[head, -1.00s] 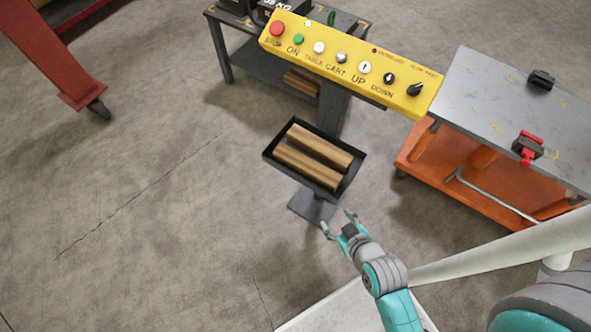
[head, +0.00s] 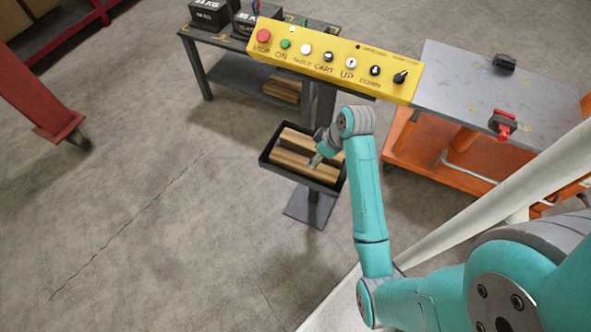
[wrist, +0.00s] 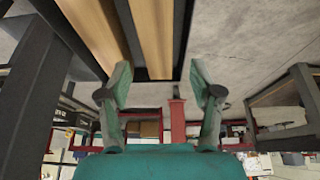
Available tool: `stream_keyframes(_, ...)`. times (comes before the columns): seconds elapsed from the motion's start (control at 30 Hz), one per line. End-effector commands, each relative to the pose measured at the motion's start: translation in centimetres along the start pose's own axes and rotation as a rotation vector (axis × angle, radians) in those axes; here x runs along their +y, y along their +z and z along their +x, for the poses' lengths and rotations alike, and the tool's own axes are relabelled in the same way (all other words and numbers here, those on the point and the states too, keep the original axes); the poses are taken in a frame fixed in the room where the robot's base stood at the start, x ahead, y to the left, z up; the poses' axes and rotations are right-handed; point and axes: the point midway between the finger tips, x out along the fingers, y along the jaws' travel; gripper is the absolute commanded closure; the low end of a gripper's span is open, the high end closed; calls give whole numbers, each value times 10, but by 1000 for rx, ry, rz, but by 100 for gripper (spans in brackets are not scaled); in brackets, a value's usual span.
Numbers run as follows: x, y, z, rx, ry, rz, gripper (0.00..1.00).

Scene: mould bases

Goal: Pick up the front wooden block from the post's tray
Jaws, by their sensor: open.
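The post's black tray (head: 298,179) holds two wooden blocks lying side by side. The front wooden block (head: 287,160) is the nearer one; the rear block (head: 294,139) lies behind it. My gripper (head: 316,161) is over the tray's right part, open and empty, and the arm hides the right ends of the blocks. In the wrist view my fingers (wrist: 160,92) are spread, with the front block (wrist: 155,38) lined up between them and the rear block (wrist: 92,28) to its left. The fingers appear apart from the blocks.
A yellow button panel (head: 335,62) stands behind the tray. A dark bench (head: 205,75) is at the back with another wooden block (head: 283,88) on its lower shelf. An orange cart (head: 440,160) stands to the right.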

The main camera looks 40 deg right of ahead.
Motion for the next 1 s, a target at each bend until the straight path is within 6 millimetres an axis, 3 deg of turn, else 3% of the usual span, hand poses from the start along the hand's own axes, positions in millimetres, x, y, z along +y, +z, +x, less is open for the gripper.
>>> stream_keyframes(0.17,11,-2,-7,-17,-23,-19,35)
stream_keyframes(0.5,10,-1,37,-17,-26,-20,35)
stream_keyframes(0.77,10,1,55,-18,-26,-19,35)
stream_keyframes(1.0,11,3,88,-18,-25,-19,35)
